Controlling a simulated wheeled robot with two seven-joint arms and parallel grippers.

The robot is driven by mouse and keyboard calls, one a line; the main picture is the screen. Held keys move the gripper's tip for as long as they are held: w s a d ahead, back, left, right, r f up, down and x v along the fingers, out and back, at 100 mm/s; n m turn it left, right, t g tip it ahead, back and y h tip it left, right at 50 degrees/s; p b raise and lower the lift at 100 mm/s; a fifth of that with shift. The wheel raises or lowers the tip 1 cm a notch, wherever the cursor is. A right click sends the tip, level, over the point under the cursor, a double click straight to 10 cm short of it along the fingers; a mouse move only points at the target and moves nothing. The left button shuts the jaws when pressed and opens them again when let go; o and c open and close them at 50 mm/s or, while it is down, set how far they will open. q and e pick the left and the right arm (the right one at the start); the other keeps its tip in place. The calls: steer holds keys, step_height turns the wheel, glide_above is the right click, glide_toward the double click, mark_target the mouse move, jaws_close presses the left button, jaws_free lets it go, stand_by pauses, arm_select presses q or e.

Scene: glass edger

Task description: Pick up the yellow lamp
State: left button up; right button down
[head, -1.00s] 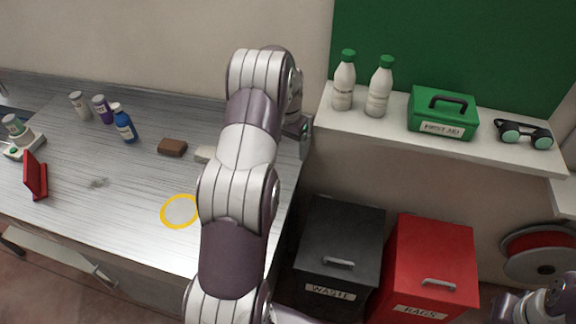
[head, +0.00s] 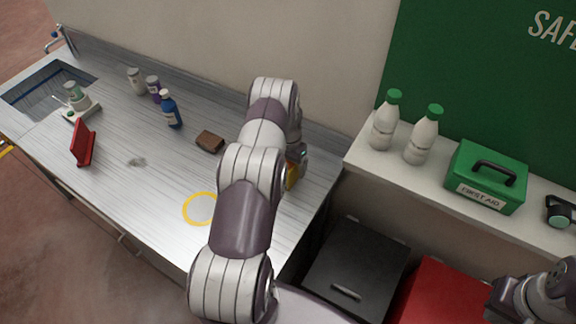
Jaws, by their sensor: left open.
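A yellow-rimmed disc (head: 201,209) lies on the bench (head: 120,190) left of my arm. A brown block (head: 210,141), a blue bottle (head: 171,110) and a red stand (head: 82,143) are further left. A shelf holds white bottles (head: 422,138) and a green first-aid box (head: 487,176).

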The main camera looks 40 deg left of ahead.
arm_select(q)
steer(key=shift+f, duration=0.25)
steer(key=shift+s+a, duration=0.1)
steer(key=shift+s, duration=0.1)
steer(key=shift+c, duration=0.3)
steer(key=shift+r, duration=0.1)
steer(key=c, duration=1)
steer(key=shift+w, duration=0.1)
steer(key=shift+c, duration=1)
